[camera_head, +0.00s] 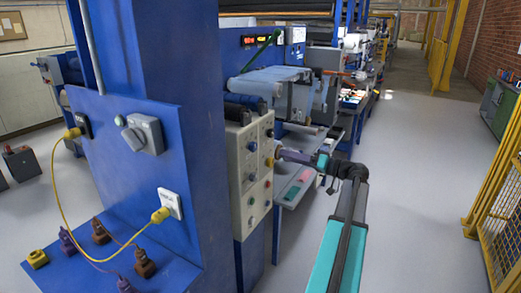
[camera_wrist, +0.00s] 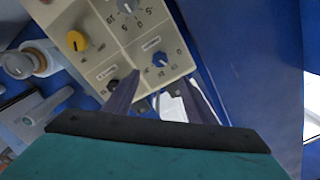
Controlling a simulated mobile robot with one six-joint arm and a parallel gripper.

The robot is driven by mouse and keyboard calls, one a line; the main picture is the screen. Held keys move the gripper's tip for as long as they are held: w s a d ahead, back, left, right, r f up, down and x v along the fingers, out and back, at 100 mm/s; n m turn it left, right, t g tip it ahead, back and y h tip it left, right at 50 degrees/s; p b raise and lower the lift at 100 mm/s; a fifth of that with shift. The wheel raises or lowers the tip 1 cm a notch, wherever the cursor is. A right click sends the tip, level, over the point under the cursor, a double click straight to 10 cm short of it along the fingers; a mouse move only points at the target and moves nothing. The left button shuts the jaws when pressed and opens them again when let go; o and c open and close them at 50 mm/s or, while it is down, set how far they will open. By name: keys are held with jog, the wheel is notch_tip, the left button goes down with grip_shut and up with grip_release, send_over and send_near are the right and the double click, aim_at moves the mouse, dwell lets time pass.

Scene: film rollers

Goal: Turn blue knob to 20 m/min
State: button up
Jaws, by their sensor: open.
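The blue knob (camera_wrist: 160,59) is on a cream control panel (camera_wrist: 115,50) in the wrist view, with dial marks around it too small to read. Its pointer setting cannot be told. My gripper (camera_wrist: 160,79) is open, its two dark fingers pointing at the panel. The blue knob shows just beyond and between the fingertips, and no contact is visible. In the head view my gripper (camera_head: 279,155) is at the right side of the cream panel (camera_head: 237,168). I cannot surely pick out the blue knob there.
A yellow knob (camera_wrist: 76,41), a grey knob (camera_wrist: 128,5) and a black knob (camera_wrist: 113,86) sit near the blue one. In the head view a blue machine column (camera_head: 150,60) stands left of the panel. The grey floor (camera_head: 420,200) to the right is clear up to a yellow fence (camera_head: 495,200).

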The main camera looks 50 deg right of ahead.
aim_at(256, 147)
jog(key=p+x, duration=0.3)
jog(key=x, duration=1)
jog(key=shift+w, duration=0.25)
jog(key=shift+c, duration=0.5)
jog(key=c, duration=1)
jog(key=shift+o, duration=0.3)
jog(key=shift+m, duration=0.3)
jog(key=m+b, duration=0.2)
jog(key=m, duration=0.1)
jog(key=shift+m, duration=0.4)
jog(key=m, duration=0.5)
jog(key=shift+m, duration=0.3)
